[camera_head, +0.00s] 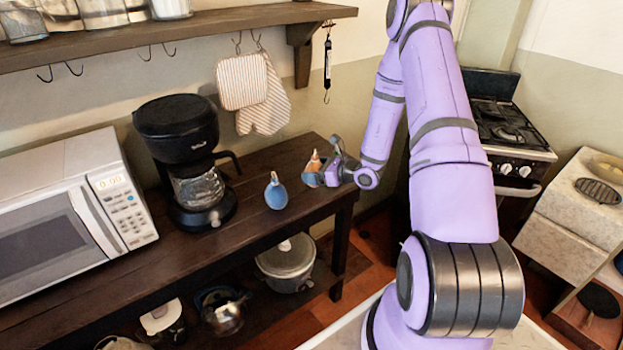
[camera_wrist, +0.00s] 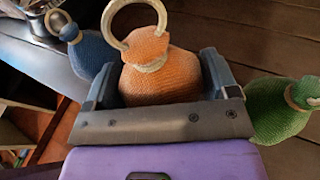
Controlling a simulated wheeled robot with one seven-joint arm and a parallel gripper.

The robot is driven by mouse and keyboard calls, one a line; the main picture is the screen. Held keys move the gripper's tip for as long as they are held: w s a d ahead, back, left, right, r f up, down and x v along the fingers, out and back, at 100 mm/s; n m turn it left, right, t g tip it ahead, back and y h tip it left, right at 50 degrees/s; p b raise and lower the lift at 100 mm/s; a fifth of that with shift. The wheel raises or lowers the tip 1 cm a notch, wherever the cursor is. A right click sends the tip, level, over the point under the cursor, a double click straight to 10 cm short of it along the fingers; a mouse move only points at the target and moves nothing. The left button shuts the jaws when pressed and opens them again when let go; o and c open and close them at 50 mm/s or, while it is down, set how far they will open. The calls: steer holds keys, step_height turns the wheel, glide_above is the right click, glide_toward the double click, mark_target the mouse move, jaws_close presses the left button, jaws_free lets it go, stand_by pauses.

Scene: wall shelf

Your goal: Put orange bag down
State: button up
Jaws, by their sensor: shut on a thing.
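The orange bag (camera_wrist: 150,75), a knitted pouch with a tied neck and a pale ring on top, sits between the two fingers of my gripper (camera_wrist: 158,80) in the wrist view. In the head view only the top of the orange bag (camera_head: 314,161) shows; my gripper (camera_head: 323,174) hides the rest. My gripper is shut on it, low over the right end of the dark wooden table (camera_head: 250,240). I cannot tell whether the bag's base touches the table.
A blue bag (camera_head: 275,192) stands on the table left of my gripper. A green bag (camera_wrist: 280,108) is close by my gripper's right side in the wrist view. A coffee maker (camera_head: 180,130) and a microwave (camera_head: 70,225) stand farther left. A shelf with hooks (camera_head: 180,35) is above.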

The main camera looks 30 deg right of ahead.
steer(key=shift+w+a, duration=0.25)
steer(key=shift+w, duration=0.3)
steer(key=shift+w+f, duration=0.15)
steer(key=shift+f, duration=1.65)
steer(key=shift+f, duration=0.15)
